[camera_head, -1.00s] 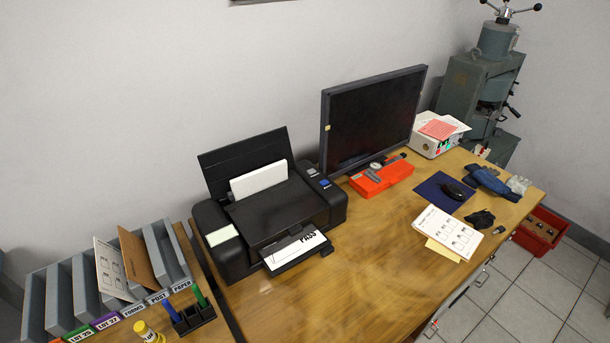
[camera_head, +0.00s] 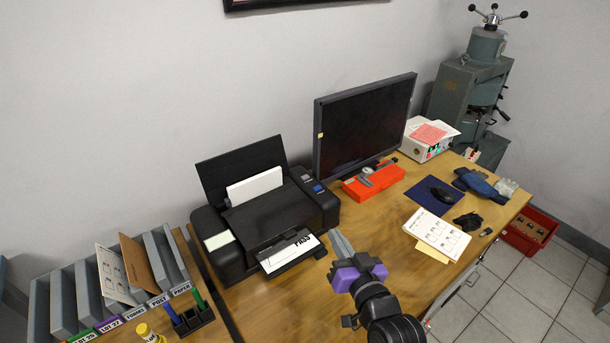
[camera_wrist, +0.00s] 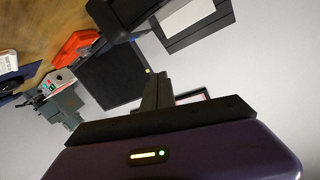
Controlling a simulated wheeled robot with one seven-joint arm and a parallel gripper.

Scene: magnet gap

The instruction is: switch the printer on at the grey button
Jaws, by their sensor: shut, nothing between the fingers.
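The black printer (camera_head: 275,219) stands on the wooden desk, with white paper in its rear feed and a "PASS" sheet in its front tray. On the right of its top panel are a small grey button (camera_head: 307,178) and a blue button (camera_head: 318,188). My gripper (camera_head: 336,236) is shut and empty, in front of the printer's right front corner in the picture and apart from the buttons. In the wrist view, my gripper's dark fingers (camera_wrist: 155,80) point up the picture. Part of the printer (camera_wrist: 126,10) shows at the top there; I cannot make out the grey button.
A monitor (camera_head: 365,124) stands right of the printer, with an orange case (camera_head: 373,182) in front. A mouse on a blue mat (camera_head: 421,196), papers (camera_head: 437,233) and gloves lie further right. A file rack (camera_head: 62,300) and pen holder (camera_head: 193,321) are at left.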

